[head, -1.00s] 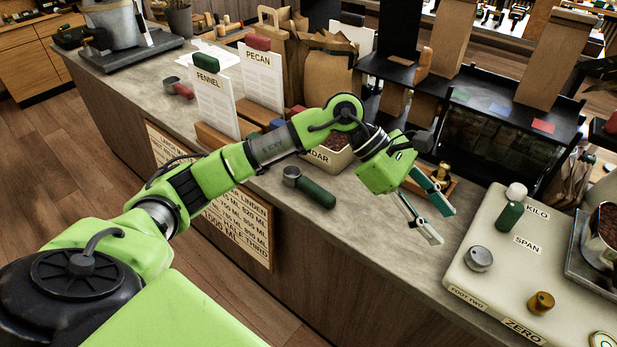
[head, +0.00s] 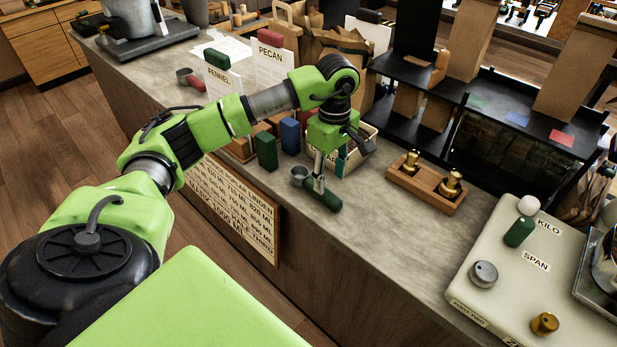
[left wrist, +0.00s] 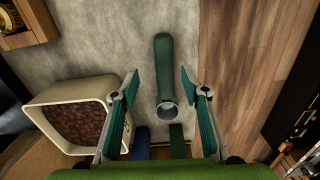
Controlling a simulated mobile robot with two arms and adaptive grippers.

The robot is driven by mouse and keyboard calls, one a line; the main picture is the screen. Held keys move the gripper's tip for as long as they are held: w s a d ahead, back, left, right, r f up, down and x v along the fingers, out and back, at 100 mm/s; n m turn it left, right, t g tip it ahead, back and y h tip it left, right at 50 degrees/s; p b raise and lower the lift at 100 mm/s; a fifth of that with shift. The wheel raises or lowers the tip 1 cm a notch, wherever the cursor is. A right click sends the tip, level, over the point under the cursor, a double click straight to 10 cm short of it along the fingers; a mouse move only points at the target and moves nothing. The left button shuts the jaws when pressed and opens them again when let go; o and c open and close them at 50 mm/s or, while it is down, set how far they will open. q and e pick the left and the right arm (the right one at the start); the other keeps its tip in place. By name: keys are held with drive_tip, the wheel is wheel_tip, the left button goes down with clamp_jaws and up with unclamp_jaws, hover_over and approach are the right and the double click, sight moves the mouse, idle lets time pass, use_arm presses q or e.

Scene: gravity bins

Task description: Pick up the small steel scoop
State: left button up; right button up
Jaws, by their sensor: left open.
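The small steel scoop (head: 323,196) lies on the grey counter near its front edge, with a dark green handle and a round steel cup. In the left wrist view the scoop (left wrist: 164,62) lies between the fingers, handle pointing up the picture and cup nearer the palm. My left gripper (head: 322,179) points down over the scoop; part of the scoop is hidden behind a finger in the head view. In the left wrist view my left gripper (left wrist: 160,82) is open, one finger on each side with gaps to the scoop. My right gripper is not in view.
A cream bin (left wrist: 41,110) of brown granules stands close beside the left gripper. Blue block (head: 290,136) and green block (head: 266,150) stand left of the scoop. A wooden tray (head: 426,190) with brass weights lies right. A red-handled scoop (head: 190,80) lies farther back.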

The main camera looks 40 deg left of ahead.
sight(326, 192)
use_arm(q)
drive_tip(key=f+p, duration=0.1)
drive_tip(key=f, duration=0.2)
drive_tip(key=s+f+p, duration=0.1)
drive_tip(key=f, duration=0.1)
drive_tip(key=shift+a+f+p, duration=0.1)
drive_tip(key=shift+a+p, duration=0.05)
drive_tip(key=shift+p, duration=0.2)
drive_tip(key=shift+w+f, duration=0.1)
drive_tip(key=shift+f, duration=0.2)
clamp_jaws()
